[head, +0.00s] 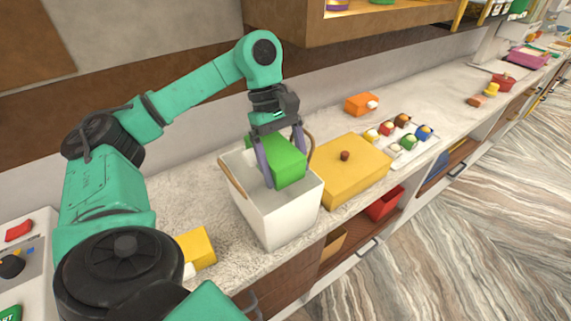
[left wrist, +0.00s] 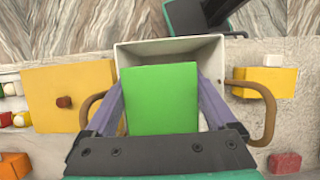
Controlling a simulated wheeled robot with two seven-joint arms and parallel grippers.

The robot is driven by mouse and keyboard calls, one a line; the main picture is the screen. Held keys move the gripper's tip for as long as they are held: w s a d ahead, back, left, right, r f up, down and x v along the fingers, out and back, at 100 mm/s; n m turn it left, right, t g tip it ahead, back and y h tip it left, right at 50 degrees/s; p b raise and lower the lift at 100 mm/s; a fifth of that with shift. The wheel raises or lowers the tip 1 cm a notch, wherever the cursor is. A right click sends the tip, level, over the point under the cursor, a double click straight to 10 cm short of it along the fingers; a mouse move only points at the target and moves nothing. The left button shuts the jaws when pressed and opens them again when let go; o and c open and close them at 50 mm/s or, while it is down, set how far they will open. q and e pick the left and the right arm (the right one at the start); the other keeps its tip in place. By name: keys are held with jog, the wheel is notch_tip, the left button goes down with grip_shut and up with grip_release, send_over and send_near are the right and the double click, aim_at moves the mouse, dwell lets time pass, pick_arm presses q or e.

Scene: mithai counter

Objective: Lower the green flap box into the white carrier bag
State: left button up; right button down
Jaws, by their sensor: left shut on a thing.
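The white carrier bag (head: 275,217) stands upright on the counter with its mouth open and two brown handles. It also shows in the left wrist view (left wrist: 132,55). My left gripper (head: 281,172) is shut on the green flap box (head: 275,158), one finger on each side. The box is at the bag's mouth, and its lower part seems to be inside the rim. In the left wrist view the box (left wrist: 160,98) lies within the bag's opening, with part of the opening clear beyond it. The bag's bottom is hidden. My right gripper is not in view.
A yellow box with a brown knob (head: 345,175) stands close to the right of the bag. A smaller yellow box (head: 197,248) stands to its left. A tray of colourful pieces (head: 401,140) and an orange box (head: 361,104) are farther along the counter.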

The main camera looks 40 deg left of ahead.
pick_arm(q)
jog(key=shift+f+b, duration=1.15)
jog(key=shift+f+b, duration=1.15)
jog(key=shift+f, duration=0.05)
jog(key=shift+f, duration=0.1)
jog(key=shift+f+b, duration=1.15)
jog(key=shift+f+b, duration=1.1)
jog(key=shift+f, duration=0.1)
jog(key=shift+f, duration=0.1)
